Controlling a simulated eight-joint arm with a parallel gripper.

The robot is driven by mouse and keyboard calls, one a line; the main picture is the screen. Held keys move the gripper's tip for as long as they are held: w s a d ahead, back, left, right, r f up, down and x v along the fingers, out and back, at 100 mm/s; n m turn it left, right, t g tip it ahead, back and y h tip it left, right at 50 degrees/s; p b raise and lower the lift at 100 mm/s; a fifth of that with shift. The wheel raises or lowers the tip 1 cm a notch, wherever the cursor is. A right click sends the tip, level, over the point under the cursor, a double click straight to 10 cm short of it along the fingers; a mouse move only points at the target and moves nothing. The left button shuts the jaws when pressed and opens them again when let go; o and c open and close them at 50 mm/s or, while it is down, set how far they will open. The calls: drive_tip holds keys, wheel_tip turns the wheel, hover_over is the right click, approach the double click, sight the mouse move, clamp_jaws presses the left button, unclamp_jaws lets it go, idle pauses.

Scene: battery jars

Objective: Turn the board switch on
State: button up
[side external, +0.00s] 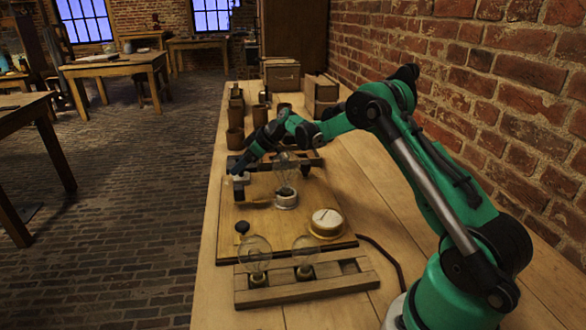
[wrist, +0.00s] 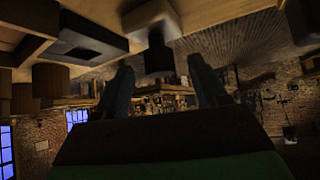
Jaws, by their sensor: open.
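The wooden board (side external: 235,208) lies on the bench. A small pale block with a dark part (side external: 240,182) sits at its far left edge; I cannot tell for certain that this is the switch, or its position. My gripper (side external: 237,168) is low over that spot, its fingertips small and partly hidden. In the wrist view my gripper (wrist: 165,88) has its two fingers spread apart, with a dark knob-like piece (wrist: 158,58) showing between them. I cannot tell whether the fingers touch it. A black knob (side external: 242,227) stands at the board's near left.
A clear bulb in a white socket (side external: 286,199) stands on the board beside my arm. A round cream dial-like piece (side external: 327,222) is at the near right. A wooden rack (side external: 300,291) holds bulbs in front. Brown jars (side external: 235,140) stand behind. A brick wall bounds the right.

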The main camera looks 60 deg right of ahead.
drive_tip(key=shift+d+n+g+y, duration=0.1)
drive_tip(key=shift+n+g+y, duration=0.3)
drive_tip(key=shift+n+y, duration=0.45)
drive_tip(key=v, duration=0.6)
drive_tip(key=s+a+r+m+g+h, duration=0.1)
drive_tip(key=s+a+r, duration=0.2)
drive_tip(key=a, duration=0.2)
drive_tip(key=s+a+r+m+h, duration=0.2)
drive_tip(key=s+a+r, duration=0.15)
drive_tip(key=a, duration=0.25)
drive_tip(key=s+a+f+m+h, duration=0.2)
drive_tip(key=s+a, duration=0.5)
drive_tip(key=s, duration=0.7)
drive_tip(key=shift+m+t, duration=0.4)
drive_tip(key=shift+m, duration=0.35)
drive_tip(key=shift+s+a, duration=0.1)
